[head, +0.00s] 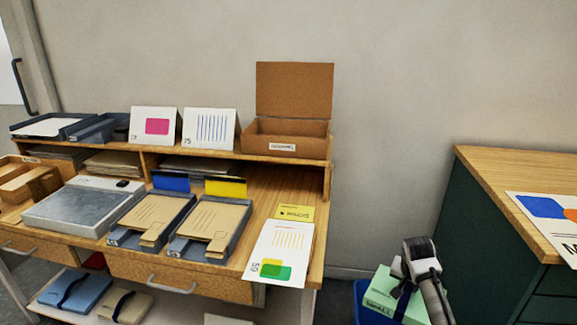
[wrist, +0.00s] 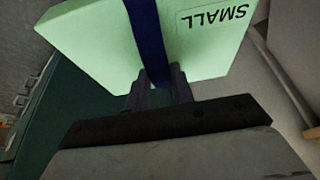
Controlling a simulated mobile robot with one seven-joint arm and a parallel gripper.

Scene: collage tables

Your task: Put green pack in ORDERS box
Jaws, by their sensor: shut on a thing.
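The green pack (head: 382,296) is pale green with a dark blue band and the word SMALL. It is at the lower right of the head view, low between the desk and the green cabinet. It also fills the top of the wrist view (wrist: 90,38). My gripper (wrist: 160,85) is shut on it at the blue band; its fingertips are partly hidden by the band and pack. An open cardboard box (head: 290,138) with its lid up stands on the desk's upper shelf. Its small front label is too blurred to read.
The wooden desk (head: 265,185) holds trays, cards and a white sheet (head: 280,250) at its right end. A blue bin (head: 362,298) is beside the pack, below desk height. The green cabinet (head: 480,230) stands at right. The wall behind the gap is bare.

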